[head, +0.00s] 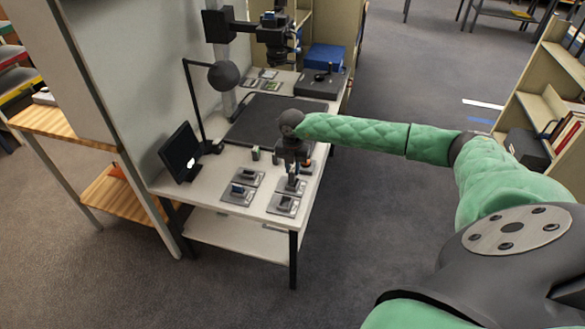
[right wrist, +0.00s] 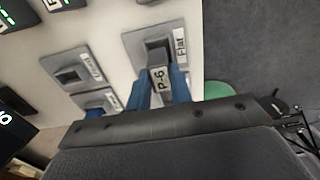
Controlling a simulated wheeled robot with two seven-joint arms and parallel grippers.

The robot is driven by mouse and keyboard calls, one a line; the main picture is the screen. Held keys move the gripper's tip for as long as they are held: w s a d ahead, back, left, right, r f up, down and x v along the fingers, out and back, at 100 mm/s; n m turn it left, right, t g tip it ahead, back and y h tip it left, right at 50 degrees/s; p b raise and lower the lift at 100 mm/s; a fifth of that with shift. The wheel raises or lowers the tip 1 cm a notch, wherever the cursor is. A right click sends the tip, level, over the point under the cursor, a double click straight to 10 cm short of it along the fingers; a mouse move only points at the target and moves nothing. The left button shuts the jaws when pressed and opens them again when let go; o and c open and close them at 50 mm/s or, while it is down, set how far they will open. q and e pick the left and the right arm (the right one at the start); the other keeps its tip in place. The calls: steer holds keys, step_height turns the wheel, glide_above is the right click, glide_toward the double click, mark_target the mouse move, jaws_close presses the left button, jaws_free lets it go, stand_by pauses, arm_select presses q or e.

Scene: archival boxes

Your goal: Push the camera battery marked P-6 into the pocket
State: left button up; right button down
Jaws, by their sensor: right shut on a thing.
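The battery marked P-6 (right wrist: 158,82) is held between the blue fingers of my right gripper (right wrist: 160,92) in the right wrist view, its white label facing the camera. Beyond it lies a grey plate labelled "Flat" (right wrist: 134,40), with a dark shape at its middle. I cannot tell whether the battery touches or enters the pocket there. In the head view my right gripper (head: 291,168) is low over the plate (head: 298,189) near the table's front right edge; the battery is too small to make out clearly there. My left gripper is not in view.
Other grey plates with pockets stand close by, such as one to the left (right wrist: 85,57) and one at the front corner (head: 284,206). A monitor (head: 180,152), a lamp (head: 224,75) and a dark mat (head: 265,120) are on the white table (head: 215,170). Small upright items stand behind the plates.

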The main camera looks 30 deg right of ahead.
steer(key=shift+f+b, duration=0.4)
steer(key=shift+f, duration=0.3)
stand_by(0.6)
steer(key=shift+f, duration=0.1)
steer(key=shift+f+b, duration=0.4)
steer(key=shift+f, duration=0.1)
stand_by(0.4)
steer(key=c, duration=1.2)
jaws_free()
steer(key=shift+o, duration=0.2)
steer(key=shift+r, duration=0.1)
steer(key=shift+r+p, duration=1.45)
steer(key=shift+r, duration=1.5)
